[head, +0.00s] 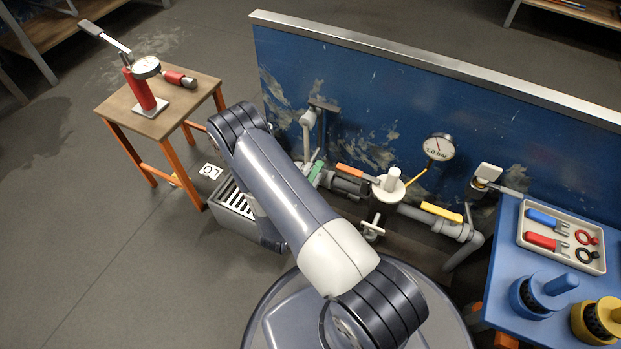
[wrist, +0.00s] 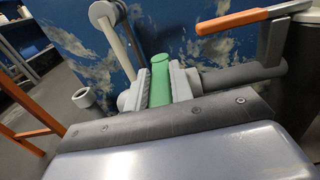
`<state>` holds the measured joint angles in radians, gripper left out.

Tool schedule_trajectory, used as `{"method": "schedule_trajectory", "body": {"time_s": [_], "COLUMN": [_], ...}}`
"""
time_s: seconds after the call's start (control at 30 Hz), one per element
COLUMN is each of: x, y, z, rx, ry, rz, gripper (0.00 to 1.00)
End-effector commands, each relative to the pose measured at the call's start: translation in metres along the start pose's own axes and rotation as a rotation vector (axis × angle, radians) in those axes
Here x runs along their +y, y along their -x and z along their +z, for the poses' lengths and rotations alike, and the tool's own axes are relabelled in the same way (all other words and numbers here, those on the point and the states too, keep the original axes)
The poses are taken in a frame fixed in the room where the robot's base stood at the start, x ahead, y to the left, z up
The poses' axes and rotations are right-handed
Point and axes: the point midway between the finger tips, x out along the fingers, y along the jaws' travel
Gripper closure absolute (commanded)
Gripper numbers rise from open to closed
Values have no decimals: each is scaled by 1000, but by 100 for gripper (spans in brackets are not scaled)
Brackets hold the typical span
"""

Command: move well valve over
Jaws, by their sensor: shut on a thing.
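The valve handle in my gripper is green (wrist: 160,80); it also shows in the head view (head: 316,172), low on the pipework in front of the blue panel. No label tells whether it is the well valve. My gripper (wrist: 159,88) is shut on it, with a pale grey jaw on each side. In the head view my arm hides most of the gripper. An orange lever (head: 349,171) lies just right of the green handle and also shows in the wrist view (wrist: 248,19). A yellow lever (head: 441,212) is farther right on the pipe.
A pressure gauge (head: 438,147) marked bar stands above the pipe. A blue panel (head: 400,100) backs the pipework. A grated floor drain (head: 236,212) sits left of my arm. A wooden table (head: 190,108) with a red pump is at left; a blue table (head: 500,260) at right.

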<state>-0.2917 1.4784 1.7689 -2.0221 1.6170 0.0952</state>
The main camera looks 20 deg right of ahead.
Motion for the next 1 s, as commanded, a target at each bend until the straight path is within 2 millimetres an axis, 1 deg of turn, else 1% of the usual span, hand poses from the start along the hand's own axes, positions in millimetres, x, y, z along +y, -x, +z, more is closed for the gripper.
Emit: {"method": "schedule_trajectory", "body": {"time_s": [0.07,0.1,0.37,0.6,0.73,0.87,1.0], "x": [0,0,0,0,1,1,2], "y": [0,0,0,0,7,23,46], "z": [0,0,0,0,1,2,2], "rx": [1,1,1,0,1,2,2], "ry": [2,2,1,0,1,3,3], "rz": [1,1,1,1,3,5,7], "gripper": [100,78,56,56,56,56,56]}}
